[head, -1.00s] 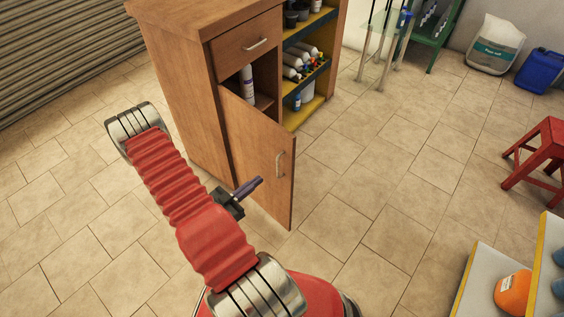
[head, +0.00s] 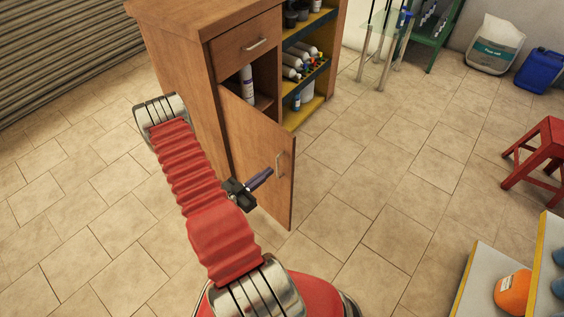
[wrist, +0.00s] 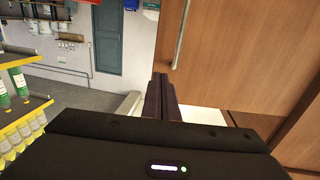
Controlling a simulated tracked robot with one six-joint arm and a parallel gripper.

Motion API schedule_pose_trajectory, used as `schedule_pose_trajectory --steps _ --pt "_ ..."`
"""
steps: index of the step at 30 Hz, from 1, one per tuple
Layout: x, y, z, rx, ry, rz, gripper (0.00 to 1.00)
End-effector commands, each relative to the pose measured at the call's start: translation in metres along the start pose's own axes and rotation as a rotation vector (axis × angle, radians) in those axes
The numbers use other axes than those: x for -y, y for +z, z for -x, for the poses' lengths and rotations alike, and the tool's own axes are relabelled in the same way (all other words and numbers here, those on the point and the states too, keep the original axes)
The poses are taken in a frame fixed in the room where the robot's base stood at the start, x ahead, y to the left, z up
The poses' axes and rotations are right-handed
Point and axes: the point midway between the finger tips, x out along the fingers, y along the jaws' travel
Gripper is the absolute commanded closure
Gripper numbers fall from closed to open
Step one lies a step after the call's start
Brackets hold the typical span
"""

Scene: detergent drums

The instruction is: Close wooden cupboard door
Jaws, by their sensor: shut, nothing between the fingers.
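The wooden cupboard (head: 185,75) stands at the top centre of the head view. Its lower door (head: 250,150) is swung open towards me, with a metal handle (head: 279,164) near its free edge. The door's face and handle (wrist: 180,35) also show at the right of the wrist view. My gripper (head: 268,172) is shut and empty. In the head view its fingers appear in front of the door, just left of the handle; I cannot tell whether they touch it. In the wrist view the fingertips (wrist: 160,78) lie just below the handle's lower end.
Inside the opening stands a white spray can (head: 247,80). Yellow-edged shelves (head: 305,113) with bottles adjoin the cupboard. A red stool (head: 540,155) and a shelf with an orange drum (head: 512,292) are at the right. The tiled floor between is clear.

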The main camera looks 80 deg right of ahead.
Motion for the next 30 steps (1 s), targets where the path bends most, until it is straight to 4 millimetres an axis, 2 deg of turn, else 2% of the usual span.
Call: schedule_pose_trajectory --steps 18,24,30 --pt "-0.001 0.0 -0.073 0.0 0.002 -0.001 1.0" --pt "0.0 0.0 -0.085 0.0 0.0 0.0 1.0" --pt "0.0 0.0 -0.086 0.001 -0.001 0.0 1.0"
